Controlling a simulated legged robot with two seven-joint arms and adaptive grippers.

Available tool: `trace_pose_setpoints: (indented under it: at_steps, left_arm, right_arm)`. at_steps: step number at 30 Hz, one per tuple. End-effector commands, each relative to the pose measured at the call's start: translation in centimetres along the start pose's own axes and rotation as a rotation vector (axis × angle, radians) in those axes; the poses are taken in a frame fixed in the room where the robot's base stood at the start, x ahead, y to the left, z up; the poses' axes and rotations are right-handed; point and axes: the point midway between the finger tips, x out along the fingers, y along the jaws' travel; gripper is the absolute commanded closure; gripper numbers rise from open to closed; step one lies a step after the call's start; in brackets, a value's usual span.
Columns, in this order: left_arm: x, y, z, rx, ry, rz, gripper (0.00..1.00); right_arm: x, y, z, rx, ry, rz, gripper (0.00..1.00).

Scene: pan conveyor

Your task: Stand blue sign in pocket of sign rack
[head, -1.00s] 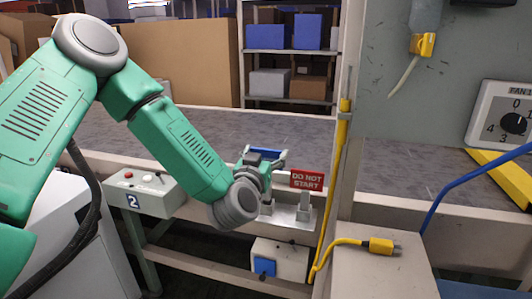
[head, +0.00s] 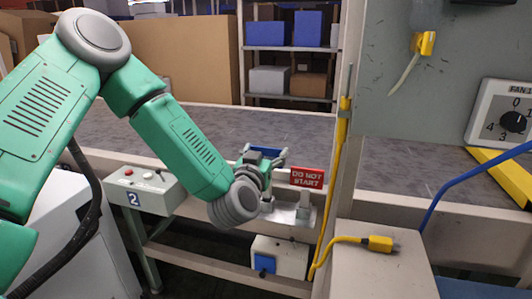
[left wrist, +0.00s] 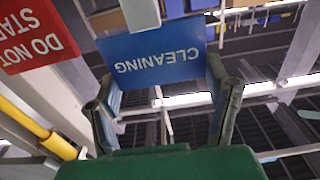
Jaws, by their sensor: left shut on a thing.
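My left gripper (head: 263,163) is shut on the blue sign (head: 265,150), which reads CLEANING in the left wrist view (left wrist: 160,55). There the sign appears upside down between the two fingers. In the head view the gripper holds it above the left part of the sign rack (head: 285,219), a grey metal holder on the front of the conveyor. The gripper and wrist hide part of the rack, so I cannot see the pocket under the sign clearly. My right gripper is in neither view.
A red DO NOT START sign (head: 307,177) stands in the rack just right of the gripper. A yellow cable (head: 335,185) runs down a post further right. A control box (head: 150,190) marked 2 is to the left. The conveyor belt (head: 180,135) behind is empty.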

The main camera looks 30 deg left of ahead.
Motion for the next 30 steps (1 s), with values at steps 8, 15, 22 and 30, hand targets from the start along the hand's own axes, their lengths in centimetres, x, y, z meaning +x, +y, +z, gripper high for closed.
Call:
trace_pose_setpoints:
  at_steps: [8, 15, 22, 30]
  left_arm:
    - [0.01, 0.03, -0.08, 0.0, 0.001, 0.001, 0.79]
    - [0.02, 0.02, -0.04, 0.001, 0.001, 0.0, 0.79]
    - [0.02, 0.01, -0.02, 0.0, 0.001, 0.0, 0.79]
    - [0.02, 0.01, -0.1, 0.001, 0.001, 0.0, 0.79]
  right_arm:
    - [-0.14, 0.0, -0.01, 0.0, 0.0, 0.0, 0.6]
    - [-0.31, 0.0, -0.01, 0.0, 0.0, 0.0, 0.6]
    - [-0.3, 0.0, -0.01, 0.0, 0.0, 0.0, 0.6]
    - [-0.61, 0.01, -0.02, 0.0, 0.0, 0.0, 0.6]
